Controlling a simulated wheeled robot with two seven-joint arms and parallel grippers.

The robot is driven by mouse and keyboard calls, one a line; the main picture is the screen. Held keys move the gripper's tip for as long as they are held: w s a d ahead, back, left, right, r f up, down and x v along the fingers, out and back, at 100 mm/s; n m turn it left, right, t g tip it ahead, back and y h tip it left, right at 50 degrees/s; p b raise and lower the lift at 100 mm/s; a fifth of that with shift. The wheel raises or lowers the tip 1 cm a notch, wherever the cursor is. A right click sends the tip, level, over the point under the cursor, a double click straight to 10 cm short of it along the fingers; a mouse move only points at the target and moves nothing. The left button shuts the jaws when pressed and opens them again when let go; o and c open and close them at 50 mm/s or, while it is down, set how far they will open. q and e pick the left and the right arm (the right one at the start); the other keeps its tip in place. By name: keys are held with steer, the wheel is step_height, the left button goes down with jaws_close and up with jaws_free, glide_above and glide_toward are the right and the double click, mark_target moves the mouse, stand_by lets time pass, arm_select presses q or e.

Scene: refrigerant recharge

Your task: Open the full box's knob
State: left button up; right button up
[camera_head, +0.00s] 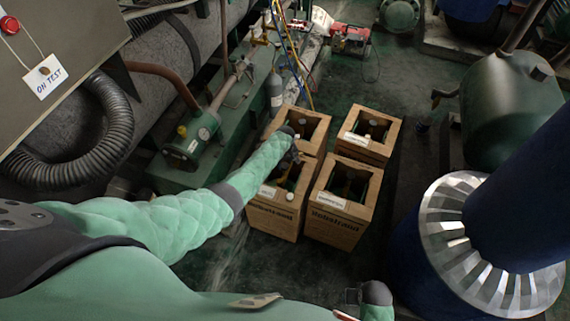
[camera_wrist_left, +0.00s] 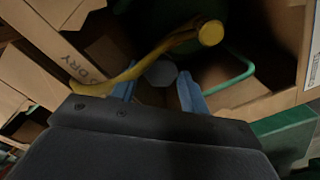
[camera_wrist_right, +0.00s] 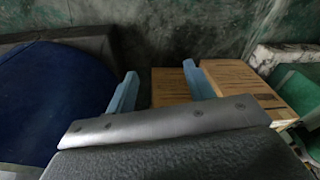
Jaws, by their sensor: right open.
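Several open cardboard boxes stand together on the floor in the head view: front left (camera_head: 274,220), front right (camera_head: 335,226), back left (camera_head: 316,136) and back right (camera_head: 366,153). Which one is full I cannot tell. My left gripper (camera_head: 291,160) reaches down over the front left box, its fingers mostly hidden there. In the left wrist view its fingers (camera_wrist_left: 158,92) are apart, with a grey faceted knob (camera_wrist_left: 160,72) just beyond and between the tips. My right gripper (camera_wrist_right: 160,88) is open and empty, away from the boxes.
A green machine with a pipe (camera_head: 190,145) stands left of the boxes. A green tank (camera_head: 510,105) and a blue finned machine (camera_head: 450,225) stand right. A red device (camera_head: 350,38) lies behind. A sign (camera_head: 45,76) hangs upper left. The floor between boxes and green tank has free room.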

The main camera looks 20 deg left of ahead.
mark_target(285, 165)
arm_select(q)
steer(key=shift+r, duration=0.55)
step_height(285, 165, up, 5)
steer(key=shift+r, duration=0.8)
arm_select(e)
steer(key=shift+w+f, duration=0.1)
steer(key=shift+f, duration=0.15)
steer(key=shift+s+f, duration=0.25)
steer(key=shift+s, duration=0.05)
